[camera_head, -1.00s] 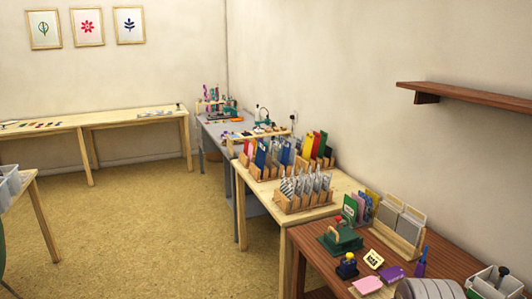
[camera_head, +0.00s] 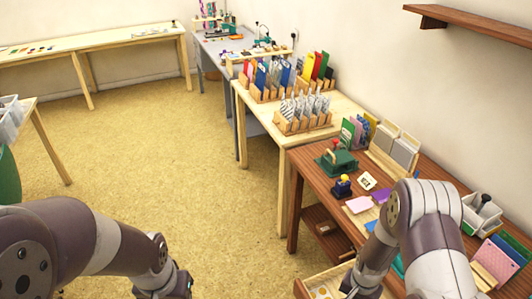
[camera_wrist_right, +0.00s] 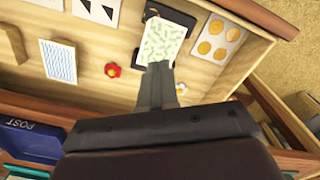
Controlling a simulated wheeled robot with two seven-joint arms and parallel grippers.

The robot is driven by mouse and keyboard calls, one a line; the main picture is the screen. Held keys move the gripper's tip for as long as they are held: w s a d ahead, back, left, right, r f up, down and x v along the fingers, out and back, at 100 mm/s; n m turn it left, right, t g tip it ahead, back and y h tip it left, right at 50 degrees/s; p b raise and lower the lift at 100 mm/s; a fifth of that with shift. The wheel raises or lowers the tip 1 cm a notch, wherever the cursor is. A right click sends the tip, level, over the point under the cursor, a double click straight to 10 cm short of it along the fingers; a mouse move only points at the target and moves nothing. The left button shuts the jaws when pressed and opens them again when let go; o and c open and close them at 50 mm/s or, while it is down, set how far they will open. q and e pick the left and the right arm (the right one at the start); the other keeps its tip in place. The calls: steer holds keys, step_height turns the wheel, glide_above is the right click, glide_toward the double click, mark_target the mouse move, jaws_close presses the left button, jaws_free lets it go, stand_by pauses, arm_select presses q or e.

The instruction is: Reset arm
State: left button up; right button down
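My right arm reaches down over the wooden table (camera_head: 322,183) at the right in the head view, toward an open drawer (camera_head: 300,289) at the bottom edge. In the right wrist view my right gripper (camera_wrist_right: 157,75) points into the drawer, its fingers together. Their tips overlap the lower edge of a green-patterned card (camera_wrist_right: 166,42); I cannot tell whether they touch it. My left arm lies across the lower left of the head view. Its gripper end (camera_head: 178,285) is at the bottom edge, fingers unclear.
The drawer holds a blue-lined card (camera_wrist_right: 59,62), a red knob-like item (camera_wrist_right: 112,70) and a card with orange discs (camera_wrist_right: 218,40). On the table are a green stamp press (camera_head: 337,162), a dark-blue stamp (camera_head: 341,187) and a white caddy (camera_head: 482,215).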

steer(key=shift+r, duration=0.3)
steer(key=shift+s+a+f+n+g, duration=0.1)
steer(key=shift+s+n+g, duration=0.3)
steer(key=shift+s, duration=0.55)
steer(key=s+a+r+n+t, duration=0.1)
steer(key=s+a+r+n, duration=0.1)
steer(key=r, duration=0.8)
steer(key=s+a+r+n+t, duration=0.1)
steer(key=s+a+r+n, duration=0.2)
steer(key=r, duration=0.7)
steer(key=shift+s+r+n+p, duration=0.35)
steer(key=shift+s+r+n, duration=0.05)
steer(key=shift+s+n, duration=0.55)
steer(key=shift+s, duration=0.2)
steer(key=shift+w, duration=0.1)
